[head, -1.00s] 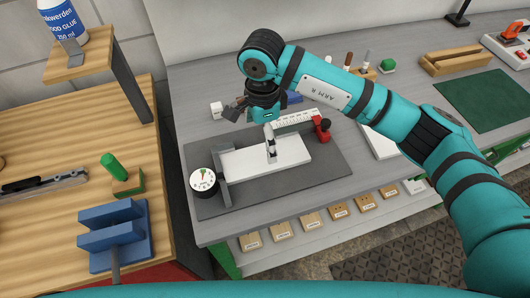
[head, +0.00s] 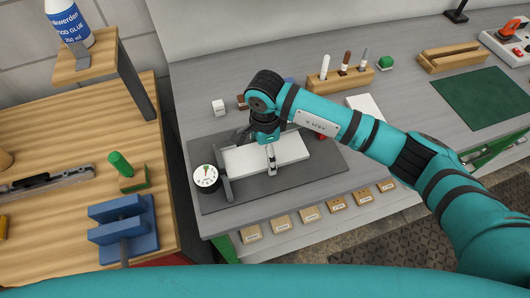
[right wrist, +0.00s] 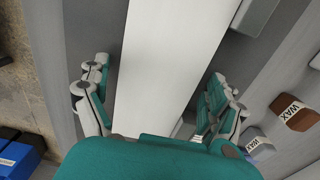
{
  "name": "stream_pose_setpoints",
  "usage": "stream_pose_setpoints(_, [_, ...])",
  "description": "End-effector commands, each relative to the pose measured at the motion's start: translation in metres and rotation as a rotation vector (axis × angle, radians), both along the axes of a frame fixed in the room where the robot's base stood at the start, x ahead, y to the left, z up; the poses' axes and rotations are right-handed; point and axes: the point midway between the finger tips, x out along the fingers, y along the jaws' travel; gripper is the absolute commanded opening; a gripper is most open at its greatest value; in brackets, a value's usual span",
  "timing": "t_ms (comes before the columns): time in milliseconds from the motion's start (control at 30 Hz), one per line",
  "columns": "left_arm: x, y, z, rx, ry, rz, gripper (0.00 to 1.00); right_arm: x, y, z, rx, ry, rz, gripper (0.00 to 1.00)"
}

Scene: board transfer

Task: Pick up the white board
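The white board (head: 292,149) lies flat on a dark grey mat (head: 322,169) on the grey bench. My right gripper (head: 257,148) is over it, pointing down, with one finger at its near side. In the right wrist view the white board (right wrist: 170,50) runs between the two fingers of my right gripper (right wrist: 157,75). The fingers are apart, one on each side, with what looks like a small gap to the board. The far finger is partly hidden in the head view. My left gripper is not in view.
A round dial gauge (head: 206,178) and a grey upright stop (head: 226,188) stand at the board's left end. A wooden pen holder (head: 343,80) and a white block (head: 218,107) are behind. A wooden table with a blue block (head: 122,229) is at left.

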Motion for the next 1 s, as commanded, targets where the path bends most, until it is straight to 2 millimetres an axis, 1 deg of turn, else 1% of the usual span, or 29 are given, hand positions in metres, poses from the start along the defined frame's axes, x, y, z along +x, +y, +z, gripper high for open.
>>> stream_pose_setpoints(33, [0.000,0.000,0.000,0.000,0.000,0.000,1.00,0.000,0.000,0.000,0.000,0.000,0.000,0.83])
stream_pose_setpoints(300, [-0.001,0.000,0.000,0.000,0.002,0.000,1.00,0.000,0.000,0.000,0.000,0.000,0.000,0.48])
stream_pose_setpoints(367, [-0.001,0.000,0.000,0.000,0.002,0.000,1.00,0.000,0.000,0.000,0.000,0.000,0.000,0.40])
stream_pose_setpoints(400, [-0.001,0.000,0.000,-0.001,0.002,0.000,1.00,0.000,0.000,0.001,0.001,-0.001,0.000,0.38])
stream_pose_setpoints(600, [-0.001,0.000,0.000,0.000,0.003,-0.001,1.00,0.000,0.000,0.001,0.001,-0.001,0.000,0.37])
stream_pose_setpoints(733, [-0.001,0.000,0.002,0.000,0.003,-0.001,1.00,0.001,0.000,0.007,0.002,-0.002,0.001,0.37])
stream_pose_setpoints(867, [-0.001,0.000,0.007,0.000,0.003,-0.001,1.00,0.001,0.000,0.020,0.001,-0.003,0.001,0.37])
stream_pose_setpoints(1000, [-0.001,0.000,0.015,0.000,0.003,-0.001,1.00,0.000,-0.001,0.042,0.000,-0.003,0.002,0.37])
